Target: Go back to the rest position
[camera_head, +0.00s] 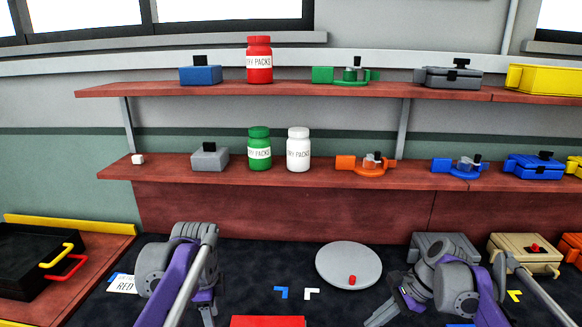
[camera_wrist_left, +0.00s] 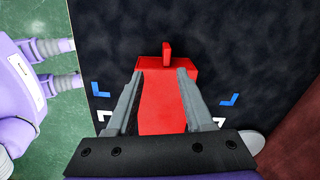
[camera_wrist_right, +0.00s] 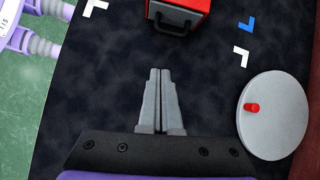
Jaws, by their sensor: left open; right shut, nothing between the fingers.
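My left gripper (camera_head: 207,312) hangs over the dark table at the left. In the left wrist view, its fingers (camera_wrist_left: 161,76) are spread apart, with a red case (camera_wrist_left: 162,105) visible between and below them; I cannot tell the height gap. My right gripper (camera_head: 384,312) is low over the table at the right. In the right wrist view, its fingers (camera_wrist_right: 160,75) are together with nothing between them. The red case (camera_wrist_right: 183,12), with a dark handle, lies ahead of them, apart. In the head view only the red case's top edge (camera_head: 268,321) shows.
A round grey disc (camera_head: 349,265) with a small red peg stands near the right gripper. A grey box (camera_head: 445,246) and a beige box (camera_head: 525,257) are behind the right arm. Two shelves (camera_head: 300,174) hold bottles and boxes. A black tray (camera_head: 35,260) is at the left.

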